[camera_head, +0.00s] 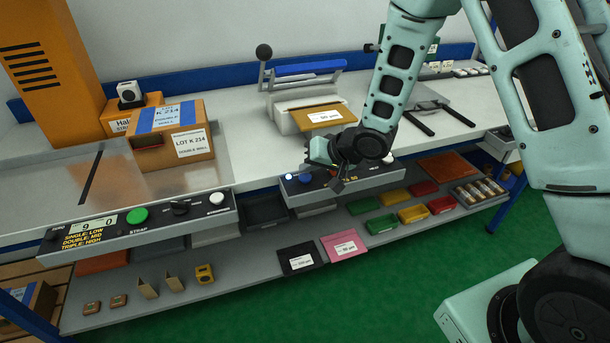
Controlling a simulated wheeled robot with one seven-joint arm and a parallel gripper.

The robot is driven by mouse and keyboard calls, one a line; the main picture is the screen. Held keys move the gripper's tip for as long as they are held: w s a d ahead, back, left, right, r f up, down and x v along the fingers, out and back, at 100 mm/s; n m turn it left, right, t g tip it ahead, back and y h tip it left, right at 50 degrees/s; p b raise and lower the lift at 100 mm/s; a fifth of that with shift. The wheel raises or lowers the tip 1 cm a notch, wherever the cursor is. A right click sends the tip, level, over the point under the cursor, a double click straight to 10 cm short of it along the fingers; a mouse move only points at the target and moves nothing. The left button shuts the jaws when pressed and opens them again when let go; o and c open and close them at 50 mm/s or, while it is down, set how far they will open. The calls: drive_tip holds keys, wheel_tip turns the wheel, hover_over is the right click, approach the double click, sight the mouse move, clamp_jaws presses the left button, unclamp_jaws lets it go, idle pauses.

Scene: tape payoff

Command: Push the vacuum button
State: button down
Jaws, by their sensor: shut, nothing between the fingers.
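The middle control panel (295,187) is a dark strip along the front edge of the bench, below the sealer. My gripper (337,186) is shut and empty, pointing down in front of this panel, just right of the blue button. My gripper and wrist hide the panel's middle part. I cannot tell whether the fingertips touch the panel.
The left strapping panel (150,225) has a green button (137,215). A taped carton (172,140) stands behind it. The sealer (300,95) with its raised black-knobbed lever is behind my gripper. Colored bins (412,213) and cards (343,245) lie on the lower shelf.

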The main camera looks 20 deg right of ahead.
sight(309, 178)
drive_tip(key=shift+f, duration=0.2)
drive_tip(key=shift+f, duration=0.25)
drive_tip(key=shift+f+b, duration=0.3)
drive_tip(key=shift+b, duration=0.05)
idle(0.6)
drive_tip(key=shift+r, duration=0.1)
drive_tip(key=shift+r+p, duration=0.7)
drive_tip(key=shift+p, duration=0.1)
wheel_tip(309, 178, up, 6)
drive_tip(key=p, duration=0.6)
